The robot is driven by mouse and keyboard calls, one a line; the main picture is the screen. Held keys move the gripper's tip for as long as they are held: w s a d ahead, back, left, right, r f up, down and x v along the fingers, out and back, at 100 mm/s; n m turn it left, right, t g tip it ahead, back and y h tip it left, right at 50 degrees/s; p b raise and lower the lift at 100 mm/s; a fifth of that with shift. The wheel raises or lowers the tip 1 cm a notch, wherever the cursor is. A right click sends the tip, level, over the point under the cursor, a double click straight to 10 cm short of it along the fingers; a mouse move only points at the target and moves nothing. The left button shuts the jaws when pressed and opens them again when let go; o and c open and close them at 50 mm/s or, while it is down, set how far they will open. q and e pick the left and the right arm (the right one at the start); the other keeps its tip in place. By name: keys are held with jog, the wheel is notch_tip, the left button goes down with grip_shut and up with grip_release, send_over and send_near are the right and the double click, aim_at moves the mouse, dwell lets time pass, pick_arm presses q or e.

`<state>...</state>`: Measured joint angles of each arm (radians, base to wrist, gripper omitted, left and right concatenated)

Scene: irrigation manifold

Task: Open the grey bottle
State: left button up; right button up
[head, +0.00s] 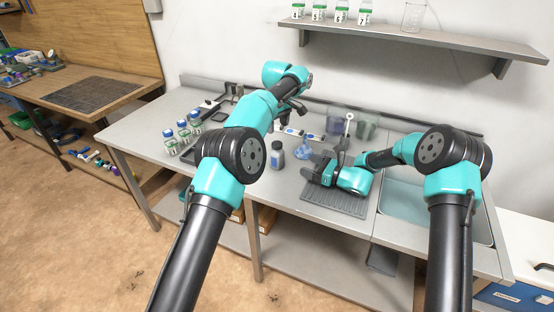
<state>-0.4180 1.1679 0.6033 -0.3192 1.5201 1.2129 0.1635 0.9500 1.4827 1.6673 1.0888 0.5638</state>
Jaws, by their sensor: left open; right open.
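The grey bottle (277,157) stands upright on the steel bench near the front middle. My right gripper (312,170) is open and low over the bench, to the right of the bottle, near a dark ribbed mat (345,203). Neither gripper appears to touch the bottle. My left forearm passes to the left of the bottle.
A blue stand-like item (303,150) sits right of the bottle. Small blue-capped bottles (183,136) stand at left. A sink (408,200) lies at right. A wall shelf (420,37) holds several bottles. Bench is bare in front of the bottle.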

aim_at(282, 155)
jog(key=x, duration=1.4)
jog(key=shift+w+a, duration=0.2)
jog(key=c, duration=1.4)
pick_arm(q)
jog(key=shift+o, duration=0.6)
pick_arm(e)
jog(key=shift+o, duration=0.2)
pick_arm(q)
jog(key=shift+o, duration=0.4)
jog(key=shift+a+r+n+h, duration=0.3)
jog(key=shift+a+n+h, duration=0.15)
jog(key=shift+n, duration=0.65)
jog(key=a+r+n+h, duration=0.1)
jog(key=n, duration=0.2)
jog(key=s+a+r+n+t+h, duration=0.1)
jog(key=n, duration=0.3)
jog(key=a+n+h, duration=0.1)
jog(key=n, duration=0.3)
jog(key=shift+s+a+r+t, duration=0.3)
jog(key=shift+s+a+r, duration=0.05)
jog(key=shift+s+r, duration=0.05)
